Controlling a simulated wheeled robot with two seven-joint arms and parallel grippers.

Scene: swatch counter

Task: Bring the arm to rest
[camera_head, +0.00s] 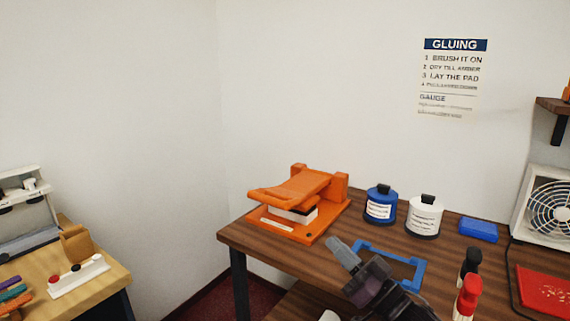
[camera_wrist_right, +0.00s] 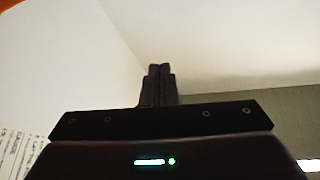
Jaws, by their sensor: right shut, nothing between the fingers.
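My right gripper (camera_head: 343,252) is in the lower middle of the head view, in front of the dark wood counter (camera_head: 262,247). It points up and to the left, with its tip near the left part of a blue frame (camera_head: 405,262). In the right wrist view the fingers (camera_wrist_right: 158,70) are together and empty, pointing up toward bare wall and ceiling. The gripper hides part of the counter's front. My left gripper is not in view.
An orange press (camera_head: 300,200), a blue bottle (camera_head: 380,204), a white bottle (camera_head: 424,216), a blue block (camera_head: 478,229) and a fan (camera_head: 548,205) stand on the counter. A red-bodied bottle (camera_head: 467,298) is close right of my arm. A lighter table (camera_head: 105,289) stands at left.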

